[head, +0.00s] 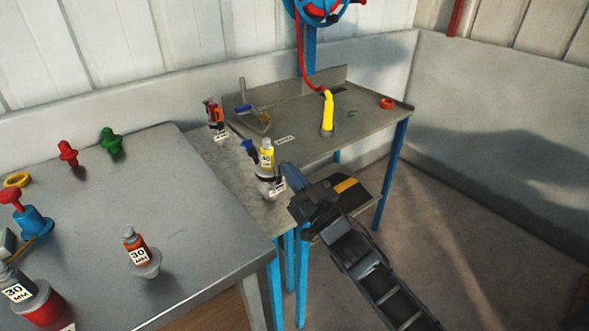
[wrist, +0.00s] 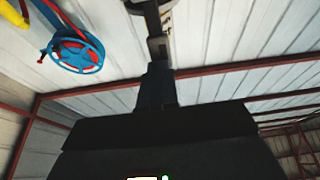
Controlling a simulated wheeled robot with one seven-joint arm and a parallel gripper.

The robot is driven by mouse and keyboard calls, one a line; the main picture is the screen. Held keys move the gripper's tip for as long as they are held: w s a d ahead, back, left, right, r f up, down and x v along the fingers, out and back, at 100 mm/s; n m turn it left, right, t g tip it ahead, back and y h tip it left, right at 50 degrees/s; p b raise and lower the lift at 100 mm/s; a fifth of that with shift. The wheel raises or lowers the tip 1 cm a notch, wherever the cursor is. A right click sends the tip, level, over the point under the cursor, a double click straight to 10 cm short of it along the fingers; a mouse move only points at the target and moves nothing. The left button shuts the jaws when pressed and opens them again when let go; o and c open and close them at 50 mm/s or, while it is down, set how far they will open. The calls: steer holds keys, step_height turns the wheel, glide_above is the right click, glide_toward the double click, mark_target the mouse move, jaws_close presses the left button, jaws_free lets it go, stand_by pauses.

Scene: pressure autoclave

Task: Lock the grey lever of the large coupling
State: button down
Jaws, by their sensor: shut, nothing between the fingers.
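A grey coupling (head: 268,184) with a yellow top marked 40 stands on the grey bench, with a dark blue piece at its upper left. I cannot tell surely whether it is the large coupling, and no grey lever on it is clear. My gripper (head: 287,170) is shut and empty, its tip close to the right side of this coupling; contact cannot be told.
Behind stand a grey upright bar (head: 241,90) and a yellow-handled tool (head: 328,113) on a red hose. Open floor (head: 480,220) lies to the right.

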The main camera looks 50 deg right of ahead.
steer(key=shift+w+d+r+p, duration=0.15)
steer(key=shift+w+r+p, duration=0.2)
steer(key=shift+w+r, duration=0.35)
stand_by(0.4)
